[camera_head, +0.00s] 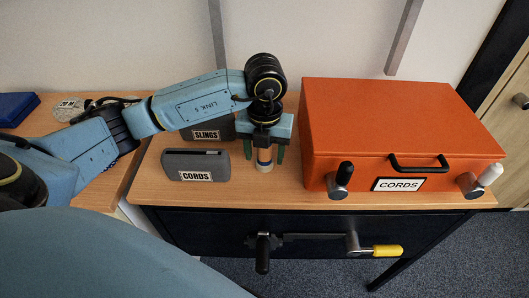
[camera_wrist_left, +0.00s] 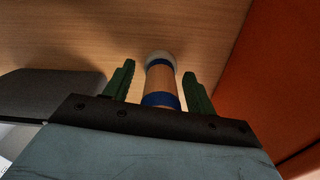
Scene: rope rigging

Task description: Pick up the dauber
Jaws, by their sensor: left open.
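The dauber (camera_head: 264,160) is a light wooden cylinder with blue bands, standing on the wooden top between the grey boxes and the orange box. In the left wrist view the dauber (camera_wrist_left: 161,80) shows a pale, rounded end. My left gripper (camera_head: 264,153) reaches down over it from above. Its green fingers are open, one on each side of the dauber, with a visible gap on both sides in the left wrist view (camera_wrist_left: 160,76). The gripper body hides part of the dauber. My right gripper is not in view.
A large orange box (camera_head: 400,118) labelled CORDS, with a handle and two levers, stands close to the right. Grey boxes labelled CORDS (camera_head: 194,164) and SLINGS (camera_head: 225,128) stand to the left. A crank with a yellow grip (camera_head: 386,251) sticks out from the black front below.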

